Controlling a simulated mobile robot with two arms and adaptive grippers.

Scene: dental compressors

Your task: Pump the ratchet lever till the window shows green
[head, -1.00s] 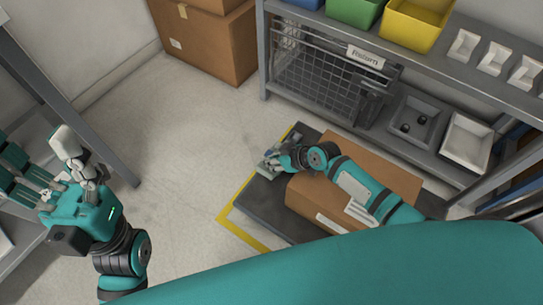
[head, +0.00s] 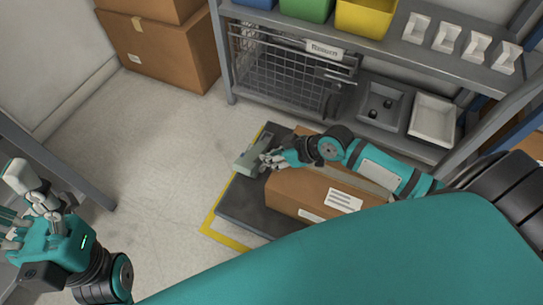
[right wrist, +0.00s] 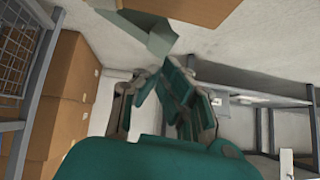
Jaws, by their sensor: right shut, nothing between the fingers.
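A grey-green ratchet piece (head: 254,150) lies at the back left of the dark platform, just left of the carton. It also shows in the right wrist view as a bent grey-green shape (right wrist: 150,35). Which part of it is the lever is hard to tell, and no coloured window can be made out. My right gripper (head: 272,159) is shut and empty, close to the right side of the ratchet piece; contact cannot be told. My left gripper (head: 22,212) is at the far left, away from the platform, with its fingers and thumb apart.
A brown carton (head: 290,192) sits on the dark platform (head: 243,205), edged by yellow floor tape (head: 222,236). Behind stands a shelf (head: 268,18) with bins and a wire basket (head: 285,72). Stacked cartons (head: 165,50) stand back left. The floor left of the platform is clear.

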